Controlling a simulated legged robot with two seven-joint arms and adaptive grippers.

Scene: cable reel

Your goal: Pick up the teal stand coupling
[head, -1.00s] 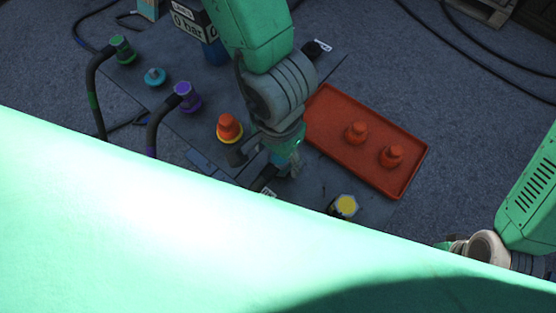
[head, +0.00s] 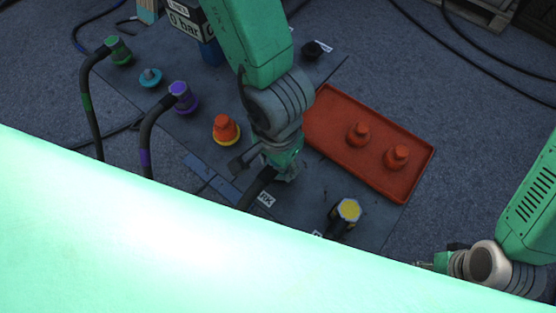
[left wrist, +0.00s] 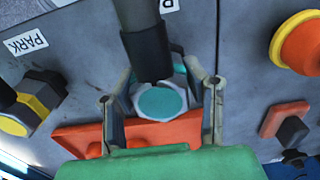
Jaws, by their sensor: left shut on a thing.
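The teal stand coupling (left wrist: 163,100) has a teal round face and a pale collar, with a dark hose (left wrist: 148,45) rising from it in the left wrist view. My left gripper (left wrist: 160,108) has its fingers shut on the coupling from both sides. In the head view my left gripper (head: 285,170) is over the dark panel, with the coupling mostly hidden by the gripper and the hose beside it. A teal port (head: 151,77) with no hose stands at the panel's left. My right gripper (head: 430,264) shows small at the lower right, its fingers unclear.
Green (head: 118,50) and purple (head: 183,97) couplings carry hoses at the left. An orange cap on a yellow base (head: 226,130) stands near my left gripper. A red tray (head: 415,180) holds two orange caps. A yellow-faced coupling (head: 348,210) is at the front.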

